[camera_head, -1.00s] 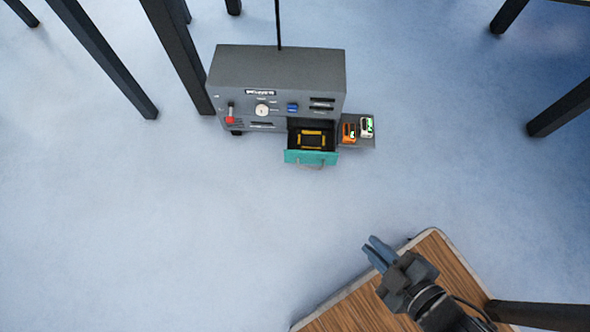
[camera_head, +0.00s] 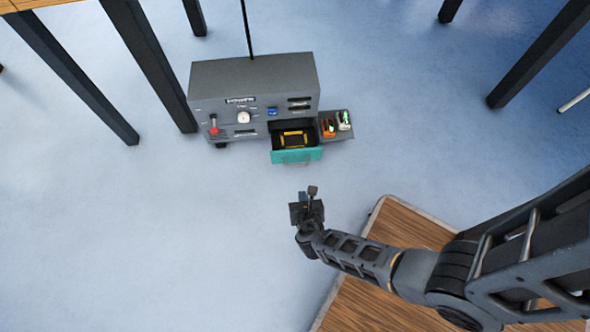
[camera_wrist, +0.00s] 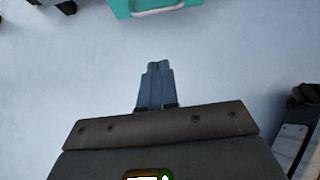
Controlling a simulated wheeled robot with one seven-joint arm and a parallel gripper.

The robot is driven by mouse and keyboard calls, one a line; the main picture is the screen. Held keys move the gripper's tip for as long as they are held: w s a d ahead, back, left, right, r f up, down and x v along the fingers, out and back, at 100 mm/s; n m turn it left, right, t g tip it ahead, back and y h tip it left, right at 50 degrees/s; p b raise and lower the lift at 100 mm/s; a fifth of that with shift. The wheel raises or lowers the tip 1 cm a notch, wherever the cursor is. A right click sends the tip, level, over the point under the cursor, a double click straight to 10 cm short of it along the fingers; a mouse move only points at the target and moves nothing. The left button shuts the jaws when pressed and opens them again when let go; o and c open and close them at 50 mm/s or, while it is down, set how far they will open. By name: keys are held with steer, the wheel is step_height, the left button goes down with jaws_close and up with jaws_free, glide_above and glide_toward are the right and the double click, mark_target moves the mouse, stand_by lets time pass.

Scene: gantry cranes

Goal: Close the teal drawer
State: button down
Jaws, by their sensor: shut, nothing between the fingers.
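The teal drawer (camera_head: 297,156) is pulled out of the lower part of a grey control cabinet (camera_head: 253,83). A dark tray-like interior with a yellow-edged shape shows inside it. My gripper (camera_head: 312,190) is in front of the drawer, apart from it, a short way below it in the head view. In the wrist view my shut, empty fingers (camera_wrist: 158,70) point toward the teal drawer front (camera_wrist: 122,8) and its pale handle (camera_wrist: 158,10) at the top edge. Most of the drawer is cut off there.
A small grey side shelf (camera_head: 339,136) with an orange item (camera_head: 328,128) and a white-and-green item (camera_head: 344,120) adjoins the cabinet's right side. Dark posts (camera_head: 150,65) stand to the left. The floor between gripper and drawer is clear.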

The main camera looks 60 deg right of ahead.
steer(key=w+d+f+b, duration=0.5)
steer(key=w+d, duration=0.2)
steer(key=d, duration=0.2)
steer(key=shift+f, duration=0.25)
steer(key=shift+a, duration=0.1)
